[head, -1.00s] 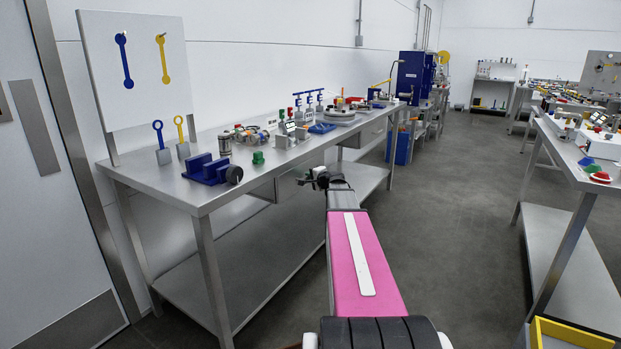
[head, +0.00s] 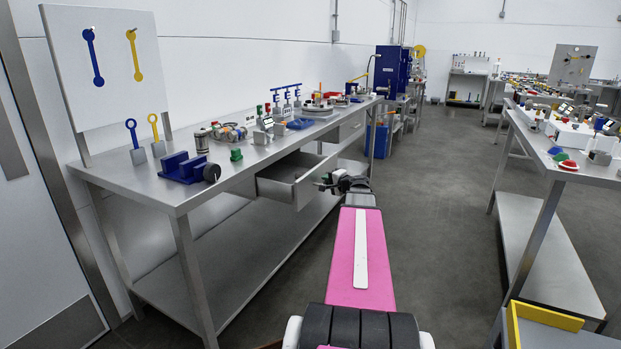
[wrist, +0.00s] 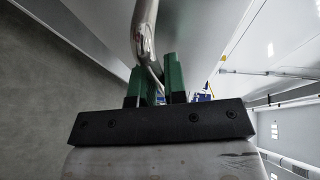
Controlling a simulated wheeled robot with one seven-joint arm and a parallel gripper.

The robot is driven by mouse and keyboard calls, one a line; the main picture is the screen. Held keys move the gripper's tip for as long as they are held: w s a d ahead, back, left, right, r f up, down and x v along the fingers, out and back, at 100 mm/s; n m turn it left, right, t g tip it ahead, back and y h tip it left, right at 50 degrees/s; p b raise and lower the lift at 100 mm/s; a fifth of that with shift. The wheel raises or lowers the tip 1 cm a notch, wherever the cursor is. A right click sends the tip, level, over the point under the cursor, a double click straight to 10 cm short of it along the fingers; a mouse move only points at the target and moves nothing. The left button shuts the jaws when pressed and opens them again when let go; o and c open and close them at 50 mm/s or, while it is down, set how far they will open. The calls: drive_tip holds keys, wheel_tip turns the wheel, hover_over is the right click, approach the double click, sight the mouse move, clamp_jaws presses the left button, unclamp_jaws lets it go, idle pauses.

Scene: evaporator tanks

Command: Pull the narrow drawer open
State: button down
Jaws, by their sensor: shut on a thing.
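The narrow drawer (head: 287,178) hangs under the left steel workbench and stands partly out, its hollow inside visible from above. My gripper (head: 325,183) is at the drawer's front in the head view. In the wrist view the green fingers of my gripper (wrist: 160,85) are closed around a curved, shiny metal bar handle (wrist: 144,35). The handle itself is too small to make out in the head view. My wrist hides part of the drawer's front right side.
The steel workbench (head: 160,192) carries a blue vise (head: 187,168), a green piece (head: 236,155) and several other items. A second drawer (head: 350,130) farther along is shut. Grey floor (head: 430,200) is clear right of my arm. Another bench (head: 560,168) stands at the right.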

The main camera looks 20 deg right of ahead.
drive_tip(key=s+d, duration=0.6)
drive_tip(key=s, duration=0.2)
drive_tip(key=shift+s+d, duration=0.35)
drive_tip(key=shift+d, duration=0.05)
drive_tip(key=c, duration=1.5)
unclamp_jaws()
drive_tip(key=shift+o, duration=0.2)
drive_tip(key=v, duration=1)
drive_tip(key=shift+s+d, duration=0.15)
drive_tip(key=shift+s, duration=0.2)
